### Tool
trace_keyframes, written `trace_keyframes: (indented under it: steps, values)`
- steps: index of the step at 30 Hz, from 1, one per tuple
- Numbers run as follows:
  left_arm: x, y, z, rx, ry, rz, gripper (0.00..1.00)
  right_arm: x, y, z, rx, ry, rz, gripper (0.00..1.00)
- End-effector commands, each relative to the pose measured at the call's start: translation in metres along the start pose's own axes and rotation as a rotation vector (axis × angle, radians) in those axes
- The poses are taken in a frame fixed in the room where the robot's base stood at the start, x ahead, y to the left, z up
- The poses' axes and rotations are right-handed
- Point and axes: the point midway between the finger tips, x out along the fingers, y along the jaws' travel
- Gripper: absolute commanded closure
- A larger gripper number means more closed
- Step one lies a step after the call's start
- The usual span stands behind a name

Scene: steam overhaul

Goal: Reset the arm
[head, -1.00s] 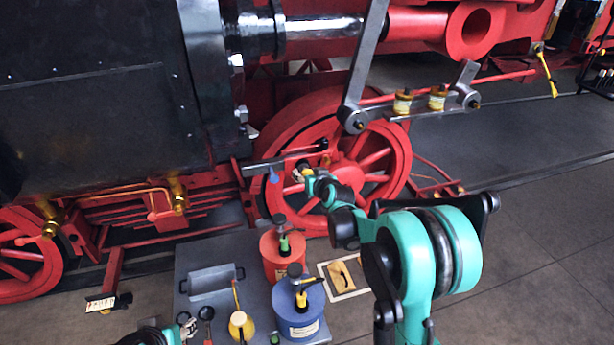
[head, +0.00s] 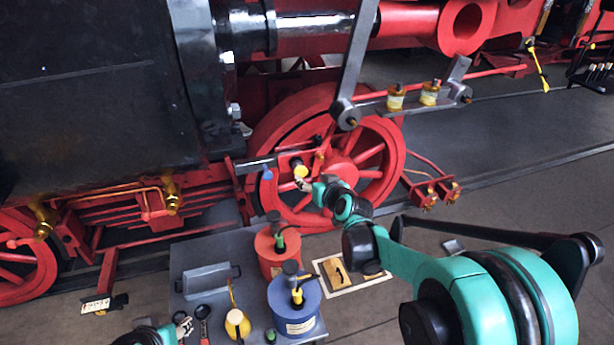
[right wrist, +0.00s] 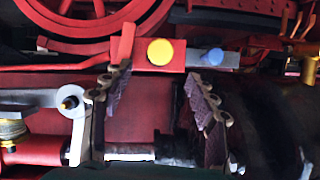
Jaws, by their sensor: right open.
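A red block (right wrist: 180,47) with a round yellow disc (right wrist: 160,52), a blue knob (right wrist: 213,56) and an upright red tab (right wrist: 122,45) shows in the right wrist view. In the head view the yellow disc (head: 300,171) and blue knob (head: 267,174) sit in front of the red spoked wheel (head: 350,160). My right gripper (head: 303,184) is just below the yellow disc in the head view. In the right wrist view its jaws (right wrist: 158,88) are spread and empty, with the disc beyond them. My left gripper (head: 184,326) is small at the lower left; its jaws are unclear.
A grey bench (head: 205,245) below holds a red can (head: 277,255), a blue can (head: 294,312), a yellow oiler (head: 237,324) and a grey tray (head: 207,280). A linkage with two yellow-banded cups (head: 429,94) overhangs the wheel. Open floor lies at right.

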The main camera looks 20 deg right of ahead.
Motion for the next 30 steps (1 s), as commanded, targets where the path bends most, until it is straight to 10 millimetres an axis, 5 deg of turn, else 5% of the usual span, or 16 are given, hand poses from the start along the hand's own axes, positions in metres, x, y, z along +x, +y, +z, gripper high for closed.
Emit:
trace_keyframes:
  steps: [20,26,30]
  values:
    - [0.001,0.000,0.001,0.000,0.000,0.000,0.57,-0.014,-0.002,0.002,-0.001,-0.006,-0.001,0.42]
    - [0.013,0.000,0.009,0.000,0.000,0.000,0.57,-0.054,-0.024,0.033,-0.023,-0.106,-0.016,0.42]
    - [0.026,0.000,0.019,0.000,0.000,0.000,0.57,-0.105,-0.041,0.079,-0.048,-0.233,-0.012,0.42]
